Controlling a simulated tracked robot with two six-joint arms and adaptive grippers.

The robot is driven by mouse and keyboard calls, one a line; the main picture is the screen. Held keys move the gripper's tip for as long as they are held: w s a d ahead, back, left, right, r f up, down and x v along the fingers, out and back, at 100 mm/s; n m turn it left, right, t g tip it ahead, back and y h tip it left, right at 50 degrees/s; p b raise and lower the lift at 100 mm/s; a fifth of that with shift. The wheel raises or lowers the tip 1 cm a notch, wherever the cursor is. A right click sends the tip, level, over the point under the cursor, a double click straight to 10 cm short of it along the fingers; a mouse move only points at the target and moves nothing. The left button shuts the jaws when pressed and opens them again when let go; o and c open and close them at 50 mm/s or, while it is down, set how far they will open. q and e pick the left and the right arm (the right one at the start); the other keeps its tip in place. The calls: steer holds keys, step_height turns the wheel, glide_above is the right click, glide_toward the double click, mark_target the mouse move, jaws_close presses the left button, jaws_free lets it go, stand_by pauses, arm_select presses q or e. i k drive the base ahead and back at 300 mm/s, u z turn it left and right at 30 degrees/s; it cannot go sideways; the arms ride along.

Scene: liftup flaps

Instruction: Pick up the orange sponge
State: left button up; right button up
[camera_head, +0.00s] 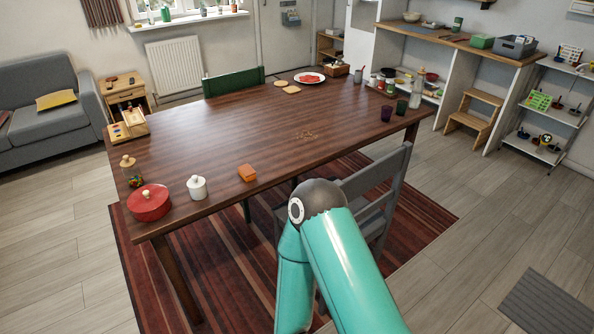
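The orange sponge (247,173) is a small orange block on the brown wooden table (215,145), near the table's front edge and left of its middle. A teal arm of mine, with a dark joint, rises from the bottom of the view, to the right of and nearer than the sponge. No gripper shows in the head view, so I cannot tell what either one holds. Nothing covers the sponge.
A white lidded jar (197,188) and a red pot (149,203) stand left of the sponge. A grey chair (372,200) is at the table's front right. Crumbs (307,135) lie mid-table. The table between sponge and crumbs is clear.

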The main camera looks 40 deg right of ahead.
mark_target(246, 172)
steer(key=z, duration=0.35)
steer(key=i, duration=0.85)
steer(key=z, duration=0.05)
